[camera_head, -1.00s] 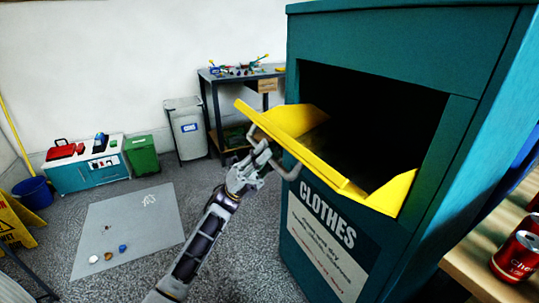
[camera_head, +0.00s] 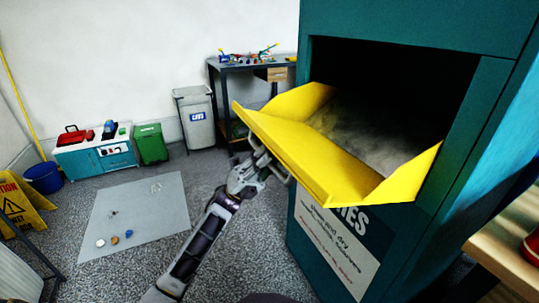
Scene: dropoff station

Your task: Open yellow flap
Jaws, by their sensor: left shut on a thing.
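The yellow flap (camera_head: 300,150) hangs tilted outward from the dark opening of the teal clothes bin (camera_head: 420,22). The opening behind it is wide and its grey inner surface shows. My left gripper (camera_head: 268,165) is at the outer face of the flap, shut on its handle (camera_head: 284,176). The flap's lower edge covers part of the bin's clothes label (camera_head: 338,245). My right gripper is not in view.
A wooden table (camera_head: 508,250) with a red can (camera_head: 532,248) stands at the right. Behind are a workbench (camera_head: 250,65), a grey bin (camera_head: 195,118), a green bin (camera_head: 150,144) and a blue bucket (camera_head: 44,178). A grey mat (camera_head: 150,215) lies on open floor at left.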

